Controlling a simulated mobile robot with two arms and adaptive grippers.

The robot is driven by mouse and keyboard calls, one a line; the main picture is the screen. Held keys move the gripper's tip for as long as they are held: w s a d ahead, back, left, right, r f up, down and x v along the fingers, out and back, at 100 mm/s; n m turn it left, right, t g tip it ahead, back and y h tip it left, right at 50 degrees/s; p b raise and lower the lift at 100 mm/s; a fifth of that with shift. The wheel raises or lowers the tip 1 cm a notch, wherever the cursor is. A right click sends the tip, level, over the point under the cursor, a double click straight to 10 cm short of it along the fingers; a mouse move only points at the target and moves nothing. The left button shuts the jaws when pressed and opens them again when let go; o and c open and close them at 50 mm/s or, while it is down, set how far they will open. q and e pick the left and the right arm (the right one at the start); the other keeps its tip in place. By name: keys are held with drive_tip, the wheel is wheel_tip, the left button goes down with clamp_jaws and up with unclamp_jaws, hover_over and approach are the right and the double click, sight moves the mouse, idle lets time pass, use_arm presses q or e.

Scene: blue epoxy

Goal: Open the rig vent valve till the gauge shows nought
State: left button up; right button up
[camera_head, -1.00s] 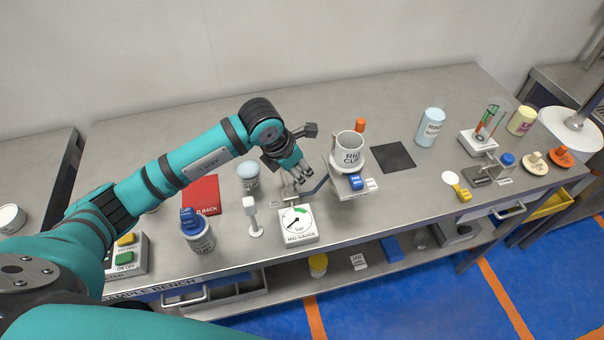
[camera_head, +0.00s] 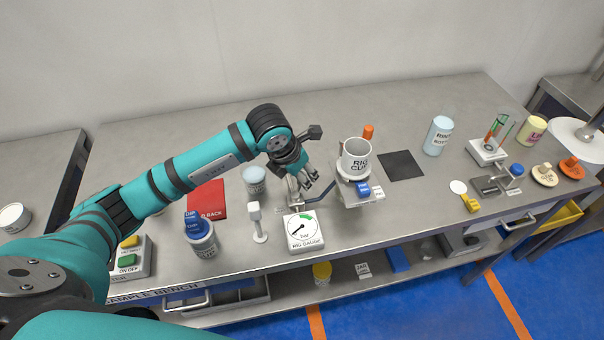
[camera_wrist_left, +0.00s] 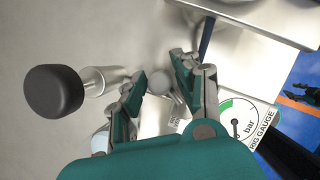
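The rig gauge (camera_head: 304,231) is a white box with a round dial near the bench's front edge. The gauge also shows in the left wrist view (camera_wrist_left: 243,121). Behind it stands a small metal fitting (camera_head: 293,191) with a blue bar (camera_head: 326,190) beside it; the bar shows in the wrist view too (camera_wrist_left: 206,36). My left gripper (camera_head: 308,187) is over this fitting. In the wrist view its fingers (camera_wrist_left: 160,80) are apart, with a round metal knob between them. Contact cannot be told.
A stand with the rig cup (camera_head: 355,163) is close on the right. A light blue jar (camera_head: 255,180), a white post (camera_head: 257,222) and a blue-lidded jar (camera_head: 201,238) are on the left. A dark knob (camera_wrist_left: 52,91) on a metal stem is left in the wrist view.

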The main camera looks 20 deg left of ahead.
use_arm(q)
drive_tip(key=shift+o, duration=0.9)
drive_tip(key=v, duration=1.2)
